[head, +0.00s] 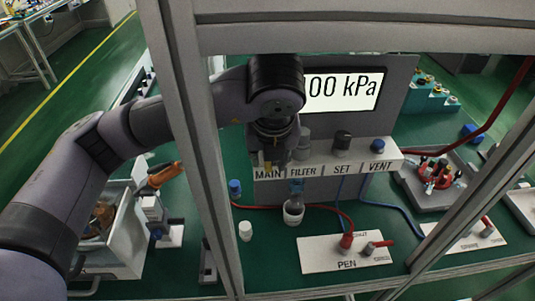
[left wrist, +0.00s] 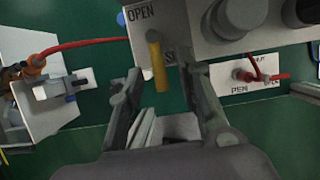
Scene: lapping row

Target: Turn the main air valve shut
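The main air valve's yellow lever (left wrist: 158,62) shows in the left wrist view, pointing down the picture. The word OPEN is to its upper left; a second word starting with S is partly hidden at its right. My left gripper (left wrist: 163,80) has its fingers apart, with the lever's end in the gap between them and no clear contact. In the head view my left gripper (head: 269,158) is in front of the MAIN end of the valve panel (head: 330,165) and hides most of the valve. My right gripper is not in view.
A pressure display (head: 345,90) reads "00 kPa", its front digits hidden by my arm. FILTER, SET and VENT fittings sit right of MAIN. A grey frame post (head: 195,130) stands close to my left arm. A red hose (head: 325,209) runs to the PEN plate (head: 325,257).

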